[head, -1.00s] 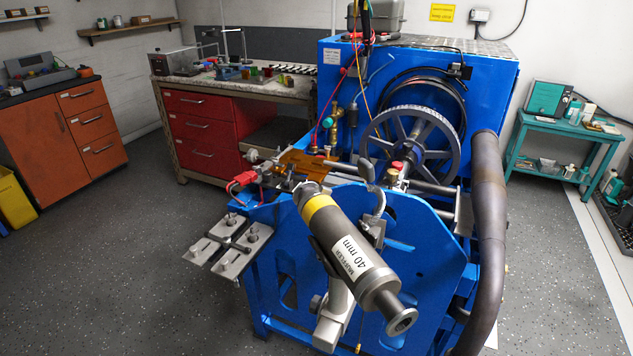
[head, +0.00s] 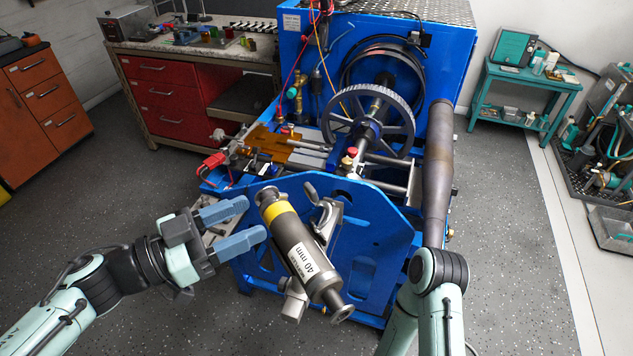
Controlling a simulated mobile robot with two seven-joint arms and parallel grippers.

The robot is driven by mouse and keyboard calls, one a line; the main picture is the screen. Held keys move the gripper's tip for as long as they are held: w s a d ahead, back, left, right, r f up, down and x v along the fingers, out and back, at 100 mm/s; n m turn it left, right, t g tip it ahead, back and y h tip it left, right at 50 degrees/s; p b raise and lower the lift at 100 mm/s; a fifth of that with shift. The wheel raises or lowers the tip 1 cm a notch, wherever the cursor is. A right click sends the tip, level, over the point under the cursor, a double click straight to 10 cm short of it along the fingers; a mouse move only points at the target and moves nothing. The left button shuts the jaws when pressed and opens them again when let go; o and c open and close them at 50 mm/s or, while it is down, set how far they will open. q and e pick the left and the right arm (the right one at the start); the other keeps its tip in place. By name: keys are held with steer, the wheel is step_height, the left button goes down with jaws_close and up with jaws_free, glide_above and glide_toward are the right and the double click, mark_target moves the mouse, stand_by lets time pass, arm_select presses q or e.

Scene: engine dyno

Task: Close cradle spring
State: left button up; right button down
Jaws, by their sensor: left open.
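A grey cylindrical muffler (head: 300,252) with a yellow band and a "40 mm" label lies tilted in front of the blue dyno panel. A grey cradle (head: 293,304) shows beneath it. A curved grey lever-like part (head: 312,195), perhaps the cradle spring, stands up on the muffler's right side, apart from its body. My left gripper (head: 255,218) is open and empty, its two blue-grey fingers pointing at the muffler from the left, near its yellow-banded end. Whether they touch it is hard to tell. My right arm enters at the bottom right; its gripper is not visible.
The blue dyno frame (head: 375,225) fills the middle, with a spoked flywheel (head: 368,122) behind. A thick exhaust pipe (head: 437,165) stands on the right. Red drawers (head: 168,95) and a teal cart (head: 525,85) are farther back. The floor on both sides is open.

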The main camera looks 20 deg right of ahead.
mark_target(307, 194)
arm_select(q)
steer(key=x, duration=1.2)
steer(key=shift+w+d+f, duration=0.1)
steer(key=shift+d+f, duration=0.05)
steer(key=shift+d, duration=0.05)
jaws_close()
